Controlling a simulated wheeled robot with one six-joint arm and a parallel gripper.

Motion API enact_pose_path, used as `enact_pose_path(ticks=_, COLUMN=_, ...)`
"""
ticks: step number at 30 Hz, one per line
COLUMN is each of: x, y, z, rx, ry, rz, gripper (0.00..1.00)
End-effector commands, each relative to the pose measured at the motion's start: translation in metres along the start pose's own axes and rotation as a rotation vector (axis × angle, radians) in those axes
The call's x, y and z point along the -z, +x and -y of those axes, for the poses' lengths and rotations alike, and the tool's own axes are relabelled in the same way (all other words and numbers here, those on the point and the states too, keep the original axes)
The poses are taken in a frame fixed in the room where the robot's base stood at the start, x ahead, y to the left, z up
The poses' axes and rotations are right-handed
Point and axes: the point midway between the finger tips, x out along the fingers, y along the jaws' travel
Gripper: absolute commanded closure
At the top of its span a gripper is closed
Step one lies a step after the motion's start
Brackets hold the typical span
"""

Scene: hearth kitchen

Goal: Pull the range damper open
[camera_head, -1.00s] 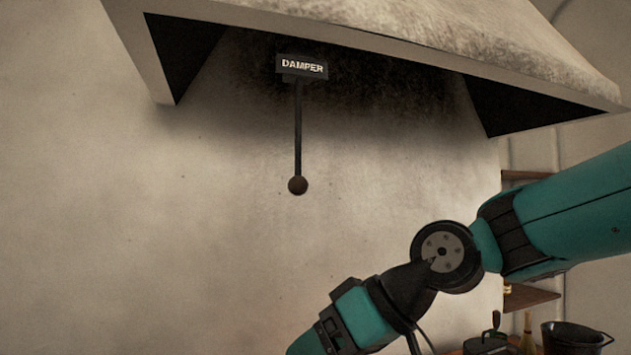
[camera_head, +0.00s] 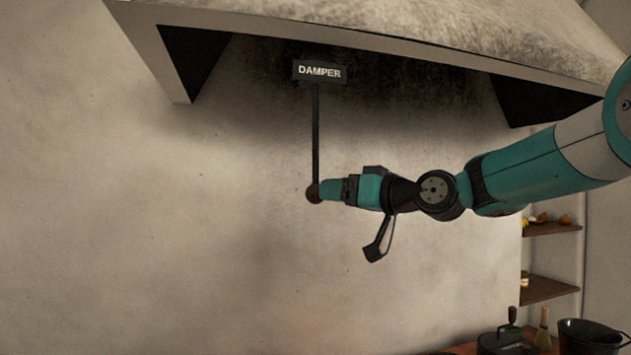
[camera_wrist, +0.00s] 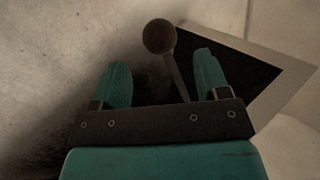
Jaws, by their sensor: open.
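The range damper is a thin dark rod (camera_head: 315,135) hanging straight down from a black plate marked DAMPER (camera_head: 319,71), with a round brown knob (camera_head: 313,193) at its lower end. My gripper (camera_head: 322,190) has come in from the right, with its fingertips at the knob in the head view. In the wrist view, the two teal fingers of my gripper (camera_wrist: 160,82) are spread apart. The rod (camera_wrist: 178,80) shows between them, and the knob (camera_wrist: 160,37) shows a little beyond the fingertips. I cannot tell whether a finger touches the rod.
The pale hood (camera_head: 400,35) overhangs the plaster wall. Shelves (camera_head: 549,289) with small items stand at the right. A black pot (camera_head: 590,338) and a bottle (camera_head: 544,330) stand at the lower right. The wall left of the damper is bare.

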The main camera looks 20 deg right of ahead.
Motion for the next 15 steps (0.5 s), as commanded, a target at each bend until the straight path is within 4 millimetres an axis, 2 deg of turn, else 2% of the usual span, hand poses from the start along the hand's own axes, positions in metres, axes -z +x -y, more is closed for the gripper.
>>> enact_pose_path(ticks=1, x=0.003, y=0.013, z=0.003, rx=0.005, ry=0.002, rz=0.003, gripper=0.31)
enact_pose_path(ticks=6, x=0.003, y=0.044, z=0.002, rx=0.002, ry=0.001, rz=0.002, gripper=0.31)
enact_pose_path(ticks=10, x=0.002, y=0.058, z=0.001, rx=0.001, ry=0.001, rz=0.002, gripper=0.31)
enact_pose_path(ticks=15, x=0.0, y=0.065, z=0.001, rx=0.0, ry=0.001, rz=0.001, gripper=0.31)
